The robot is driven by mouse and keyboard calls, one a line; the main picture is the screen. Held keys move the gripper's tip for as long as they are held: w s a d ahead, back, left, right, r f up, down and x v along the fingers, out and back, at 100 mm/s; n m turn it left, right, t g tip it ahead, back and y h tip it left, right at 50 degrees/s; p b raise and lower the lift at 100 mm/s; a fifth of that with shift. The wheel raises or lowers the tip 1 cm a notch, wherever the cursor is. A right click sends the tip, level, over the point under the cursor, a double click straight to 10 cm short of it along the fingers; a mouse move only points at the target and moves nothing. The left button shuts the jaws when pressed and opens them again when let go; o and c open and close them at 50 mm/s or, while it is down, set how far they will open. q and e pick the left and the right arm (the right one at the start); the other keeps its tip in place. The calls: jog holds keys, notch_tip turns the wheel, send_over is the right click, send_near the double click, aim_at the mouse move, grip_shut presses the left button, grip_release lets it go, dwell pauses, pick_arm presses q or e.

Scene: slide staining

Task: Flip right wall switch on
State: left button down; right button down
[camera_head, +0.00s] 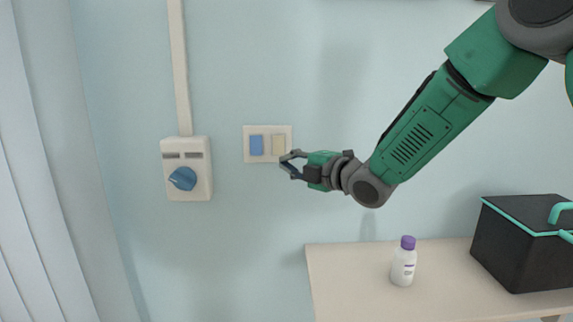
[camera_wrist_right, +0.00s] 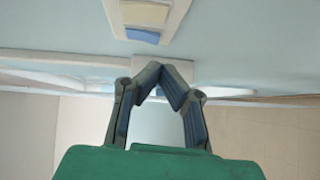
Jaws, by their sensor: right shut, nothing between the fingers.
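A pale wall plate (camera_head: 249,157) on the wall carries two rocker switches side by side. The left rocker (camera_head: 256,145) is blue and the right rocker (camera_head: 278,145) is cream. I cannot tell whether the tips touch the plate. My left gripper is not in view.
A white wall box (camera_head: 203,188) with a blue knob (camera_head: 183,178) is left of the plate, with a conduit (camera_head: 179,70) above it. Below right, a shelf (camera_head: 345,280) holds a white bottle with a purple cap (camera_head: 403,262) and a black box (camera_head: 520,250).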

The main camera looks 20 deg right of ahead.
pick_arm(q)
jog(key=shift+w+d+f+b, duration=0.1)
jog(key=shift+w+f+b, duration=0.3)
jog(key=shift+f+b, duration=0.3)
pick_arm(e)
jog(key=s+d+f, duration=0.1)
jog(key=s+d, duration=0.3)
jog(key=s, duration=0.2)
jog(key=shift+s+d+f, duration=0.25)
jog(key=shift+s+a+r, duration=0.1)
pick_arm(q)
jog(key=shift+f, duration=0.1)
